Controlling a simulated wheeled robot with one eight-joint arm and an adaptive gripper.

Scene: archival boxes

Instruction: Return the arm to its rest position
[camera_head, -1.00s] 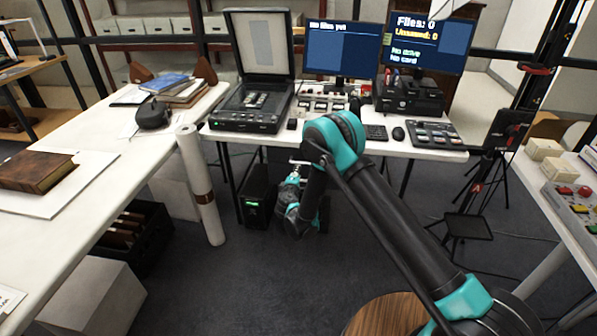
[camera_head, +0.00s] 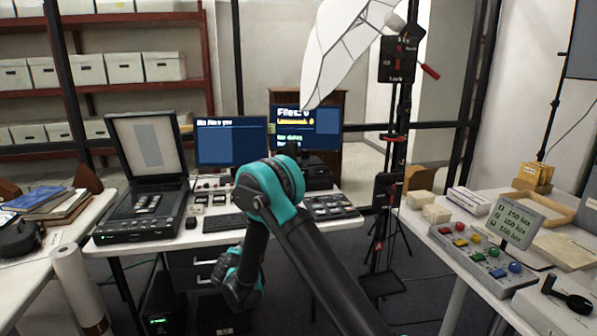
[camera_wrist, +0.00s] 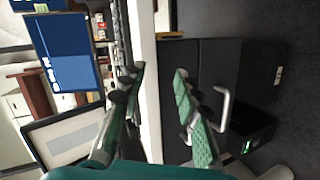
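My arm reaches forward from the bottom of the head view and bends at a teal elbow (camera_head: 270,190) in front of the desk. Its lower part (camera_head: 240,280) hangs down by the desk's front edge. The fingers cannot be made out in the head view. In the wrist view my gripper (camera_wrist: 159,70) shows two green-padded fingers spread apart, with nothing between them. Beyond them are the white desk edge (camera_wrist: 150,100) and a dark drawer unit (camera_wrist: 215,65) with a metal handle. The wrist picture is turned on its side.
A flatbed scanner (camera_head: 145,215) with its lid up, monitors (camera_head: 231,142) and a keyboard (camera_head: 228,222) stand on the desk. A light stand (camera_head: 385,200) stands right of it. A side table holds a button panel (camera_head: 475,250). A paper roll (camera_head: 78,285) stands at left.

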